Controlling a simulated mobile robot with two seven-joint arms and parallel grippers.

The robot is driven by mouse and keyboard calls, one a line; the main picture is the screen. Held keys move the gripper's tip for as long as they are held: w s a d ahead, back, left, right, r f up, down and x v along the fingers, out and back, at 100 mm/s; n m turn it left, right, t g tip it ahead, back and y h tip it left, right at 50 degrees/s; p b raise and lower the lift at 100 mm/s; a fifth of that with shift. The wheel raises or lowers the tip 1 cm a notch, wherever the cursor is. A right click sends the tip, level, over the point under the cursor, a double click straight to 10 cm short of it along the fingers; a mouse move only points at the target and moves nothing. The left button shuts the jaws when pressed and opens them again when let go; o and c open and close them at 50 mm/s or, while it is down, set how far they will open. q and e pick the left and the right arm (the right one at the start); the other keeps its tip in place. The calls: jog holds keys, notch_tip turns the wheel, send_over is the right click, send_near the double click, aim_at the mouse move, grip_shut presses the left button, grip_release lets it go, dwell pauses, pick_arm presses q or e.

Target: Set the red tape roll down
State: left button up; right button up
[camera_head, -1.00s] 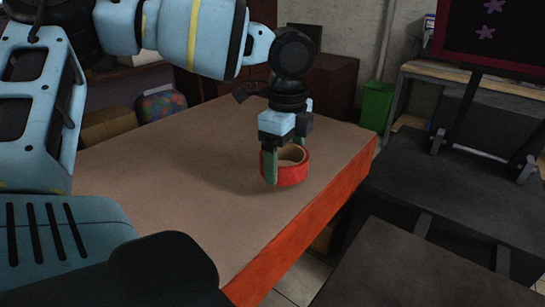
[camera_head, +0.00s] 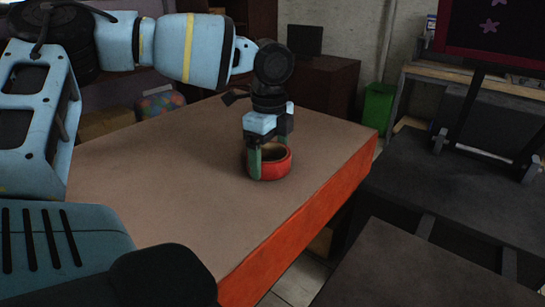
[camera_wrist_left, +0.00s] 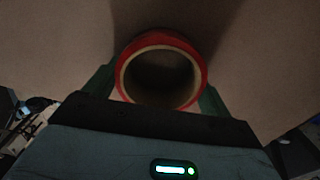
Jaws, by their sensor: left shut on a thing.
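The red tape roll (camera_head: 276,166) is at the tabletop, its open ring facing up, with a tan inner core. It also shows in the left wrist view (camera_wrist_left: 196,60), between green fingers. My left gripper (camera_head: 268,162) points down and is shut on the roll, with one green finger at its near left side. Whether the roll's underside touches the table (camera_head: 160,180) is hard to tell; it looks very close to or on the surface. My right gripper is not in view.
The brown tabletop around the roll is clear, with an orange front edge (camera_head: 305,225) to the right. Dark metal surfaces (camera_head: 440,200) stand at the right. A green bin (camera_head: 378,107) and a dark cabinet (camera_head: 322,90) stand behind the table.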

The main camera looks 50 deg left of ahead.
pick_arm(q)
jog(key=shift+r, duration=0.15)
jog(key=shift+f, duration=0.2)
jog(key=o, duration=0.9)
jog(key=shift+r, duration=0.15)
notch_tip(320, 180, up, 12)
